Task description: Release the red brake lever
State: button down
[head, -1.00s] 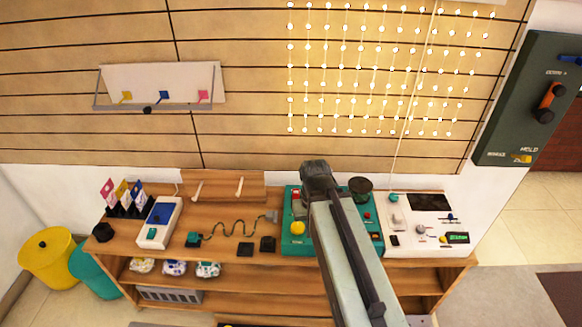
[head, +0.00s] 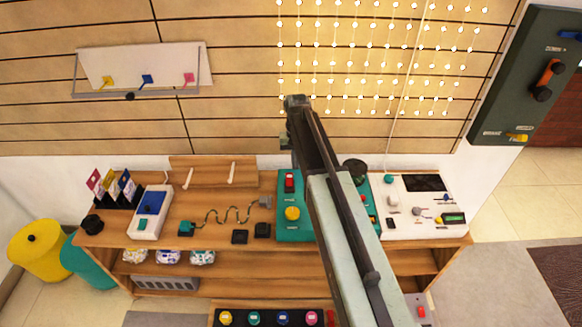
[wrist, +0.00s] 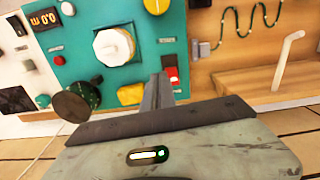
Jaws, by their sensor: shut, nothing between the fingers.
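A dark green panel (head: 530,75) hangs on the wall at the far right of the head view. A red-orange lever (head: 549,72) with a black knob sits tilted on it, and a small yellow lever (head: 518,137) is below. The panel's lettering is too small to read surely. My gripper (head: 297,103) is raised above the workbench, well left of the panel and apart from it. In the wrist view my gripper (wrist: 158,90) is shut and empty, in front of a teal console (wrist: 100,50). The wall panel is not in the wrist view.
The wooden workbench (head: 210,262) bears the teal console, a white control board (head: 428,188) and a blue-topped device (head: 150,212). Hanging lights (head: 350,60) cover the wall behind my arm. Yellow (head: 40,252) and teal bins stand left. Open floor lies below the panel.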

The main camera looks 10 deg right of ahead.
aim_at(290, 180)
jog(key=w, duration=1.1)
jog(key=shift+d+m, duration=0.4)
notch_tip(290, 180, down, 10)
jog(key=b, duration=1)
jog(key=shift+s+f, duration=0.15)
jog(key=shift+f, duration=0.1)
jog(key=s, duration=0.1)
jog(key=s+r+p, duration=0.1)
jog(key=s+r, duration=0.1)
jog(key=shift+s+a+r+p, duration=0.1)
jog(key=shift+s+a+p, duration=0.2)
jog(key=shift+a, duration=0.05)
